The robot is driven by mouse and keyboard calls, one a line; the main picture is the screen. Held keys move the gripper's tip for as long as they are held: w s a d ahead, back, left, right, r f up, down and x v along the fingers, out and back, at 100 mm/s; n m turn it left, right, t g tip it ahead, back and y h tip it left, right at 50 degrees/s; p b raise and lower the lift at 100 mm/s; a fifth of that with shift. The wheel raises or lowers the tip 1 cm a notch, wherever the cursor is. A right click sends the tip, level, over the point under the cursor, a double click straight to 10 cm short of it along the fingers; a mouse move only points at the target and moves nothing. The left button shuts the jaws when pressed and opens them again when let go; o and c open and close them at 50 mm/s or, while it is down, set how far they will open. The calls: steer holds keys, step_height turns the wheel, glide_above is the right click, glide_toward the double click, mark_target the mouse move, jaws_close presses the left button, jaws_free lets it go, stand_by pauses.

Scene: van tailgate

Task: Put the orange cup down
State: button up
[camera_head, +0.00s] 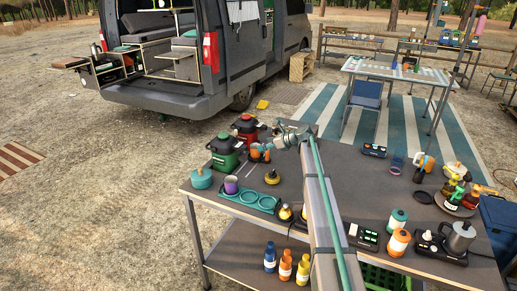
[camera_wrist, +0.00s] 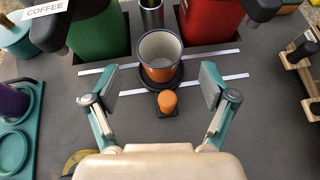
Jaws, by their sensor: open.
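The orange cup (camera_wrist: 160,72) stands upright with its open mouth up, on a dark round base between the green dispenser (camera_wrist: 98,35) and the red dispenser (camera_wrist: 212,28). It looks empty. A small orange knob (camera_wrist: 167,101) on a dark block sits just in front of the cup.
A dark metal cylinder (camera_wrist: 152,14) stands behind the cup. Two pale strips (camera_wrist: 110,68) run across the table beside it. A teal tray (camera_head: 248,199) with a purple cup (camera_head: 231,185) lies to the left. A wooden rack (camera_wrist: 304,60) is at the right.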

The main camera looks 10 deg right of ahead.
steer(key=shift+b+v, duration=0.3)
steer(key=shift+v, duration=2.5)
